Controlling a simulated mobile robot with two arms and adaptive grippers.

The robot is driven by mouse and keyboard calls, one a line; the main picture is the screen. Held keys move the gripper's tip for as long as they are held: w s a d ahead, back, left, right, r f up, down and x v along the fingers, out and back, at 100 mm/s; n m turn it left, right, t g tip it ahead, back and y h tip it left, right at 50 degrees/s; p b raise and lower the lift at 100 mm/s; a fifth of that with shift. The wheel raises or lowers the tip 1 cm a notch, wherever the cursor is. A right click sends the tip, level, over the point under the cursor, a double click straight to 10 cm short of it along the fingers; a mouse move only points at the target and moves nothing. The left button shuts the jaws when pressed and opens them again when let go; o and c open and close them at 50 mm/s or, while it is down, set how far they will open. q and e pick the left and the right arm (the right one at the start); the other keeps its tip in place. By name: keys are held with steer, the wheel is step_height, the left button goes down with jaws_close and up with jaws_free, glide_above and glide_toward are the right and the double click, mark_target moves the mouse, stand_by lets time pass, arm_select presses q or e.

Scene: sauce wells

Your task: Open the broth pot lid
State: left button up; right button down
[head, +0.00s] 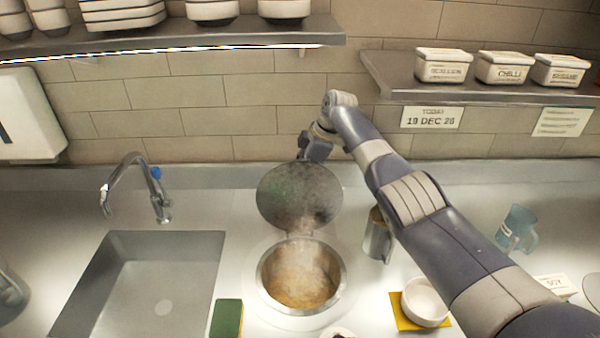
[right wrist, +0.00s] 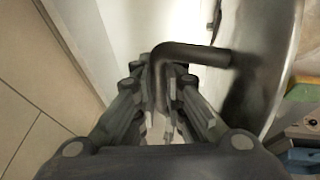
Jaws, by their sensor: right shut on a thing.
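The broth pot (head: 300,280) is sunk in the counter, with brownish broth visible inside. Its round metal lid (head: 299,195) stands tilted up at the back of the pot, with the underside facing me. My right gripper (head: 314,150) is behind the lid's upper edge, partly hidden by it and by my wrist. In the right wrist view, the gripper (right wrist: 165,108) is shut on the dark bent lid handle (right wrist: 195,54), and the lid's metal face (right wrist: 262,70) shows at the right. My left gripper is not in view.
A sink (head: 140,285) with a tap (head: 150,188) is at the left. A green and yellow sponge (head: 227,318) lies left of the pot. A metal cup (head: 377,236) and a white bowl (head: 425,302) are at its right, near my right arm. The tiled wall is close behind the lid.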

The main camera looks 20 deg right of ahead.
steer(key=shift+w+d+r, duration=0.1)
steer(key=shift+w+d, duration=0.05)
steer(key=shift+w, duration=0.05)
steer(key=c, duration=1.7)
jaws_free()
steer(key=shift+w, duration=0.15)
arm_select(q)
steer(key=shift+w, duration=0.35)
arm_select(e)
steer(key=shift+o, duration=0.2)
steer(key=shift+w+f, duration=0.15)
steer(key=shift+f, duration=0.15)
